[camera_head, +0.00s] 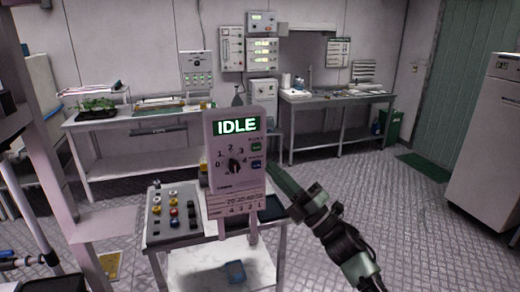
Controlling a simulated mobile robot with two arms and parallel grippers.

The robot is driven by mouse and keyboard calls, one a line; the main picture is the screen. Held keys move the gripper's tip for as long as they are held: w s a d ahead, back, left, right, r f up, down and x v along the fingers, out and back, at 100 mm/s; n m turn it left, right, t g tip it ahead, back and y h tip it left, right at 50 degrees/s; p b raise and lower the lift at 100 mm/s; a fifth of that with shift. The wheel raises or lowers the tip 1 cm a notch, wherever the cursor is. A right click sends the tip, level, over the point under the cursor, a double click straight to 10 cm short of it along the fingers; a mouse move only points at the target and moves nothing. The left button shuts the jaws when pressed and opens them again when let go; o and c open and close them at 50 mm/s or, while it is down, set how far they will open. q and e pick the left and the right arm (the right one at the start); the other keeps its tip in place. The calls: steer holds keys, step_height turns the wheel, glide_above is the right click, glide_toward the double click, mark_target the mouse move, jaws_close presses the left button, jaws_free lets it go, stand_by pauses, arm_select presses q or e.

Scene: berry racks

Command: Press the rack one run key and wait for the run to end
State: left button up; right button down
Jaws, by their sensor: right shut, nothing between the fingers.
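A pale upright control panel (223,178) stands on a small cart in the middle of the view. Its lit display (235,126) reads IDLE in white on green. Below is a black dial (234,166) ringed by the numbers 0 to 4. A green key (256,147) and a blue key (256,164) sit on the panel's right side; their small labels are too blurred to read. My right gripper (272,172) is shut and empty, its tip close to the panel's right edge, just below the blue key. I cannot tell whether it touches. My left gripper is not in view.
The cart top (205,238) holds several coloured knobs (174,211) left of the panel. A blue item (235,271) lies on the lower shelf. Benches stand along the back wall, and a tall pale cabinet (488,150) stands at right. The floor (400,215) right of the cart is clear.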

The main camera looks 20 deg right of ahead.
steer(key=shift+w, duration=0.15)
steer(key=b, duration=0.3)
glide_toward(256, 147)
steer(key=a+r, duration=0.4)
steer(key=shift+w+d+r+b, duration=0.15)
steer(key=shift+w+b, duration=0.3)
steer(key=shift+w, duration=0.8)
stand_by(0.7)
steer(key=shift+w+b, duration=0.3)
steer(key=shift+b, duration=0.15)
steer(key=shift+w, duration=0.1)
